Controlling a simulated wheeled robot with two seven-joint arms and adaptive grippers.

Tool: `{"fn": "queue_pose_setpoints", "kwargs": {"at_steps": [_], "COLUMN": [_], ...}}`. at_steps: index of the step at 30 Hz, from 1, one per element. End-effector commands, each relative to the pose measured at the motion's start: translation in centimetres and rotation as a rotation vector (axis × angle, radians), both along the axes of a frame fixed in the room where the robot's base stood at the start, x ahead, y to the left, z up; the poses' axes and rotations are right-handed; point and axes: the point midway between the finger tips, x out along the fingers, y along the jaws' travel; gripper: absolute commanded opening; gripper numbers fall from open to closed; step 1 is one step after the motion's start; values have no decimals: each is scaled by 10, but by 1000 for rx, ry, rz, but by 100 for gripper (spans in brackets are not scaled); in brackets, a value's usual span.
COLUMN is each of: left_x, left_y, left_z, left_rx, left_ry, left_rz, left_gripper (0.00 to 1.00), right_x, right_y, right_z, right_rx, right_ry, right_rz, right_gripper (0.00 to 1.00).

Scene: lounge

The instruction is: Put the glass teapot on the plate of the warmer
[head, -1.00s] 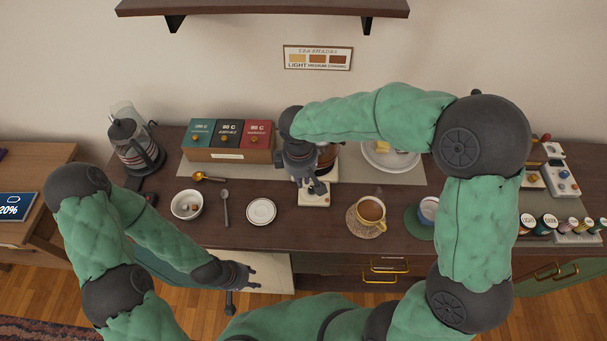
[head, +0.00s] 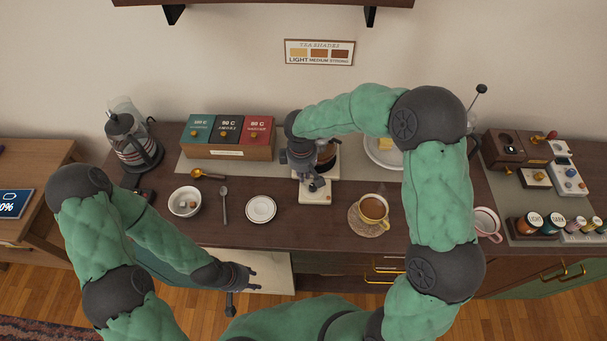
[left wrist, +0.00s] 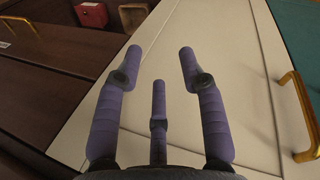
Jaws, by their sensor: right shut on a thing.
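The glass teapot (head: 327,152), with dark amber tea in it, is at the back middle of the counter. It is partly hidden by my right gripper. The cream warmer (head: 315,195) is under and in front of it. I cannot tell whether the teapot's base touches the warmer's plate, which is mostly hidden. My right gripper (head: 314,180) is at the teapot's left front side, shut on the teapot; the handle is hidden. My left gripper (head: 246,283) is empty in front of the counter. In the left wrist view its fingers (left wrist: 160,75) are spread open.
A bowl (head: 185,201), a spoon (head: 224,205) and a saucer (head: 261,209) lie in front. A yellow cup (head: 373,210) stands right of the warmer. A white plate (head: 383,152) is behind my right arm.

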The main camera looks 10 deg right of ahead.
Motion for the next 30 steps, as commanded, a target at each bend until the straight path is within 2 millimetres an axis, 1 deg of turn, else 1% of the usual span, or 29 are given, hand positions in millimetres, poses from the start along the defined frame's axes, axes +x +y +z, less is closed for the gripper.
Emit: {"fn": "queue_pose_setpoints", "kwargs": {"at_steps": [6, 11, 12, 13, 14, 25, 28, 30], "left_x": [0, 0, 0, 0, 0, 0, 0, 0], "left_y": [0, 0, 0, 0, 0, 0, 0, 0], "left_z": [1, -2, -1, -1, -1, 1, 3, 6], "left_rx": [0, 0, 0, 0, 0, 0, 0, 0], "left_ry": [0, 0, 0, 0, 0, 0, 0, 0], "left_rz": [0, 0, 0, 0, 0, 0, 0, 0], "left_gripper": [40, 40, 40, 40, 40, 40, 40, 40], "right_x": [2, 2, 0, 0, 1, 1, 1, 0], "right_y": [0, 0, 0, 0, 0, 0, 0, 1], "right_z": [2, -1, -2, -2, -2, 1, 10, 20], "right_rx": [1, 0, 0, 0, 0, 0, 0, 0], "right_ry": [-6, -6, -3, -3, -3, -3, -4, -6], "right_rz": [-1, -1, 0, 0, 0, 0, -1, 0], "right_gripper": [0, 0, 23, 31, 35, 35, 35, 35]}}
